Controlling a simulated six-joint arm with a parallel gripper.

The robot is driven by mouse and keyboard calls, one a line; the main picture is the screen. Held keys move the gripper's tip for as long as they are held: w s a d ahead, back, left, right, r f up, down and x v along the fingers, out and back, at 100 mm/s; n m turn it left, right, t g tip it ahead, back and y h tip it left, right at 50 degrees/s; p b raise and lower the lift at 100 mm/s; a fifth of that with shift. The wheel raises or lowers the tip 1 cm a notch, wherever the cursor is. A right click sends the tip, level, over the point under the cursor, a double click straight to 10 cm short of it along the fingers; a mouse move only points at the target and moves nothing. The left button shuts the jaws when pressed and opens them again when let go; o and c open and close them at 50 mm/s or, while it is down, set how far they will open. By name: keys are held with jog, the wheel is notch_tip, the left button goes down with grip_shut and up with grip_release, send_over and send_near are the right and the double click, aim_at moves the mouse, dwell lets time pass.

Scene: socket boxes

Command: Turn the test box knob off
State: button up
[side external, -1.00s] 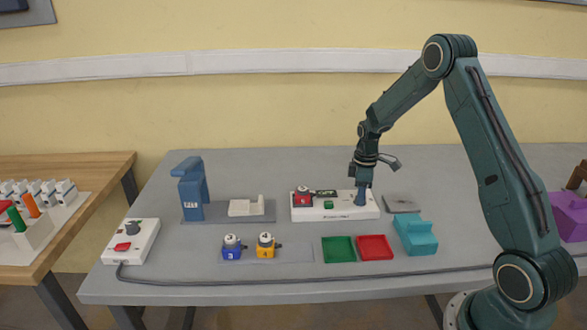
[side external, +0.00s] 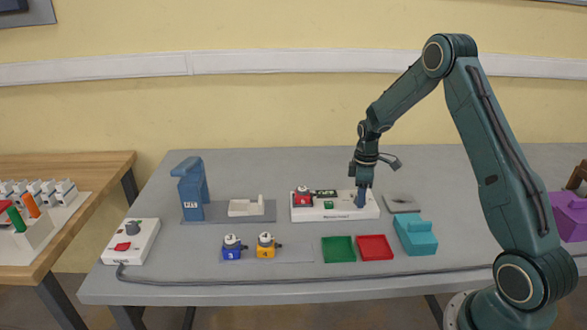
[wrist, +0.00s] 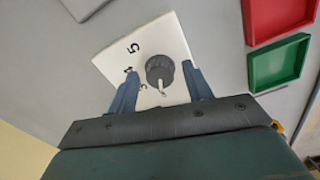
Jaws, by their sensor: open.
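The test box (side external: 330,212) is a long white box in the middle of the table in the side view. It carries a red socket box (side external: 303,199), a small dark display (side external: 326,193) and a green button (side external: 328,204). My gripper (side external: 362,200) points down at its right end. In the wrist view part of the white test box (wrist: 110,58) shows, with a round dark grey knob (wrist: 158,66) that has a pale pointer. My open gripper's blue fingers (wrist: 160,80) stand on either side of the knob, with visible gaps. In the side view the fingers hide the knob.
A blue socket box (side external: 232,248) and a yellow one (side external: 265,247) stand left. A grey plate (side external: 401,204) lies right of the test box.

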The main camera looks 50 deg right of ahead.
notch_tip(320, 180, up, 14)
jog(key=shift+f, duration=0.15)
dwell(0.5)
dwell(0.3)
jog(key=s+a+r+m+t, duration=0.1)
jog(key=s+a+r+m, duration=0.1)
jog(key=s+a+r, duration=0.5)
jog(key=s+a+r+m+t, duration=0.1)
jog(key=s+a+r+t, duration=0.1)
jog(key=a+r, duration=0.45)
jog(key=s+a+m+t, duration=0.1)
jog(key=s+a, duration=0.4)
jog(key=s, duration=0.2)
jog(key=s+a+f+m+t, duration=0.1)
jog(key=s+a+m, duration=0.1)
jog(key=s+a, duration=0.3)
jog(key=s, duration=0.3)
jog(key=shift+s+a+f+t, duration=0.15)
jog(key=shift+a+f+t, duration=0.15)
